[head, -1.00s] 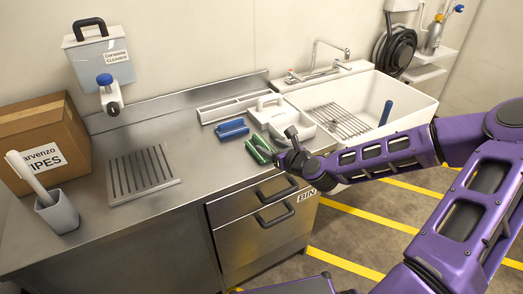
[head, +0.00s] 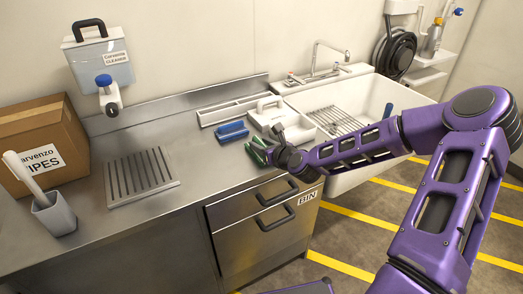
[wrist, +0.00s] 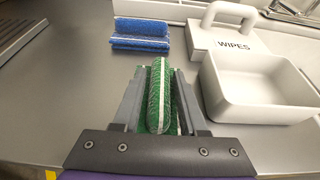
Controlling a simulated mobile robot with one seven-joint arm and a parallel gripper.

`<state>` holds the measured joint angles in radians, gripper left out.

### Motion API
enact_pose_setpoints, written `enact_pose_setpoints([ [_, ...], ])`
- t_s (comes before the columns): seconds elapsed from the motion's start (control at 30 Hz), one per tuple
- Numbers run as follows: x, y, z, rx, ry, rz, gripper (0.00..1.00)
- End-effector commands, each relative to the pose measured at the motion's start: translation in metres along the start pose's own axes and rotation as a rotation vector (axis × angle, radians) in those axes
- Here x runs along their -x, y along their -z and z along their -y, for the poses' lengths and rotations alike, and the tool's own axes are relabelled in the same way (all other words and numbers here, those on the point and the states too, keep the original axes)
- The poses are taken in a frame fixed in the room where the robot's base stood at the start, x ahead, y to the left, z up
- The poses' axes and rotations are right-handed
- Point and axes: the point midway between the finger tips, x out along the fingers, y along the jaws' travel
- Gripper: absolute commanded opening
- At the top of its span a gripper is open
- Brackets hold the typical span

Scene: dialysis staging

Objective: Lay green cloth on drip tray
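The green cloth (wrist: 158,95), folded with a white stripe, lies on the steel counter near its front edge. In the head view the green cloth (head: 257,157) is partly hidden by my gripper (head: 271,155). In the wrist view my gripper (wrist: 157,85) has one finger on each side of the cloth's raised fold. The fingers look apart, with narrow gaps beside the fold; firm contact is not visible. The drip tray (head: 140,176), a grey ribbed plate, lies bare on the counter to the left. Its edge also shows in the wrist view (wrist: 22,28).
A blue cloth (head: 232,131) lies just behind the green one. A white wipes box (head: 270,112) and open white tub (head: 297,131) stand close on the right, before the sink (head: 375,100). A cardboard box (head: 42,145) and brush cup (head: 54,215) stand left. Counter between cloth and tray is clear.

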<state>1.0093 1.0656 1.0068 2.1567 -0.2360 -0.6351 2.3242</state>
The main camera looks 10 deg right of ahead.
Motion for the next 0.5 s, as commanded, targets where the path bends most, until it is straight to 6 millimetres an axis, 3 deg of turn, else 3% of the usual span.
enact_pose_setpoints([
  [0.03, 0.0001, 0.0000, 0.0000, 0.000, 0.000, 0.000, 0.31],
  [0.2, 0.0001, 0.0001, -0.0001, 0.000, 0.000, 0.000, 0.00],
  [0.5, 0.0002, 0.0000, -0.0002, 0.000, 0.000, 0.000, 0.00],
])
